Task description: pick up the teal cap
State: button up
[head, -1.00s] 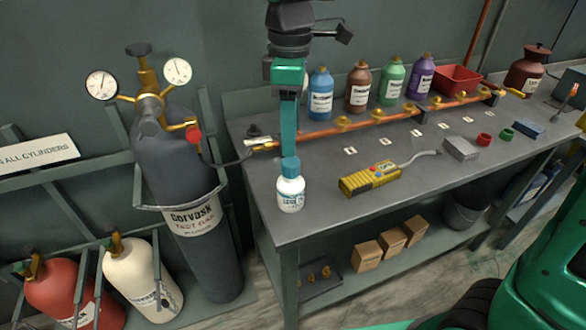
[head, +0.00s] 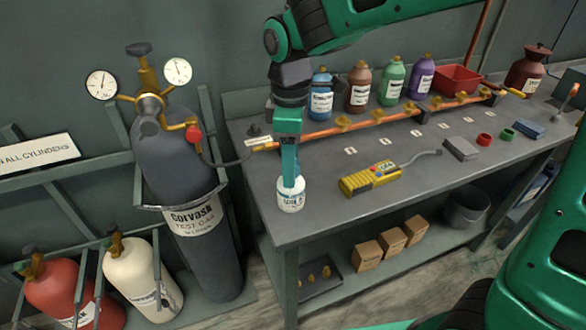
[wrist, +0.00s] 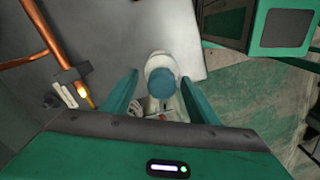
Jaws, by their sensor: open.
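The teal cap (wrist: 163,84) sits on top of a small white bottle (head: 290,200) that stands upright near the left front corner of the workbench. In the wrist view the cap shows between the two teal fingers of my gripper (wrist: 158,88), with a gap visible on either side. In the head view my gripper (head: 290,180) points down over the bottle and hides the cap. The fingers are open. I cannot tell from the head view how far down they reach around the cap.
A copper pipe (head: 320,133) runs along the bench behind the bottle. A yellow detector (head: 369,179) lies to its right. Several coloured bottles (head: 391,80) stand at the back. A grey cylinder (head: 190,190) with gauges stands to the left of the bench (head: 310,222).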

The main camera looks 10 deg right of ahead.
jog(key=c, duration=0.9)
jog(key=shift+r, duration=0.1)
jog(key=shift+c, duration=0.2)
notch_tip(320, 180, up, 18)
